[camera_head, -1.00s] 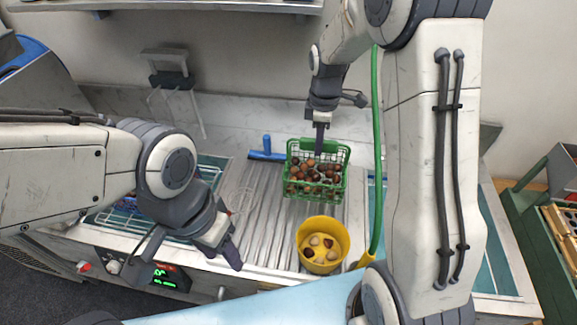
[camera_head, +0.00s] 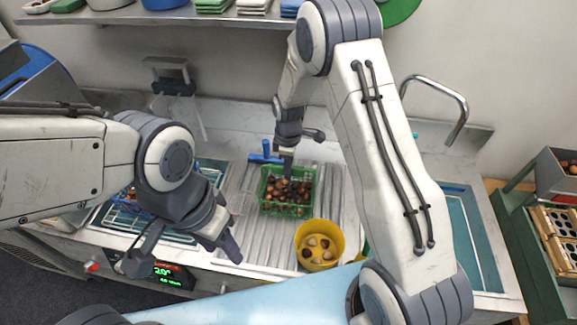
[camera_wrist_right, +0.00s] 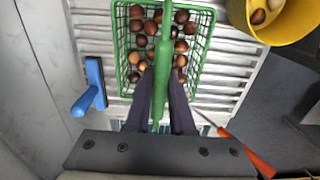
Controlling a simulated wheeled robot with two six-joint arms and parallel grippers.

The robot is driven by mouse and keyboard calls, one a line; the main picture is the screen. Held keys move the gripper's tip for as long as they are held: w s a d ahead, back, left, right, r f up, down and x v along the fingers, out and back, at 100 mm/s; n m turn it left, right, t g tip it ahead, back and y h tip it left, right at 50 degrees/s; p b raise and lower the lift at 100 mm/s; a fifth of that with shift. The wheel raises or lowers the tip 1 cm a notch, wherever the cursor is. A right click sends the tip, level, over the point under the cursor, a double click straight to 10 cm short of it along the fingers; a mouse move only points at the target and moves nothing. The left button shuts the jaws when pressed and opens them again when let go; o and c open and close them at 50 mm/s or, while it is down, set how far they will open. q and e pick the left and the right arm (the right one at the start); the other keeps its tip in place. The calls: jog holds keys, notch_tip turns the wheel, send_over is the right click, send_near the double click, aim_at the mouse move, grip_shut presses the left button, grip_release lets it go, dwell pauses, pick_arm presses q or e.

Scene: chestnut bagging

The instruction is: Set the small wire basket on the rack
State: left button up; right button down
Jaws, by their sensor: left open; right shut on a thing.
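The small green wire basket (camera_head: 287,208) holds several brown chestnuts. My right gripper (camera_head: 288,174) is shut on its green handle, which shows between the dark fingers in the right wrist view (camera_wrist_right: 160,90). The basket (camera_wrist_right: 205,75) hangs or stands over the ribbed metal drainboard; I cannot tell whether it touches. A wire rack (camera_head: 118,218) lies over the basin at the left, partly hidden by my left arm. My left gripper (camera_head: 187,258) is open and empty in front of the rack, at the counter's front edge.
A yellow bucket (camera_head: 304,248) with several chestnuts stands right of the basket, near the front. A blue-handled brush (camera_head: 266,152) lies behind the basket. A tap (camera_head: 452,105) stands at the right.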

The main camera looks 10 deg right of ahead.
jog(key=shift+f, duration=0.1)
jog(key=c, duration=0.8)
grip_release()
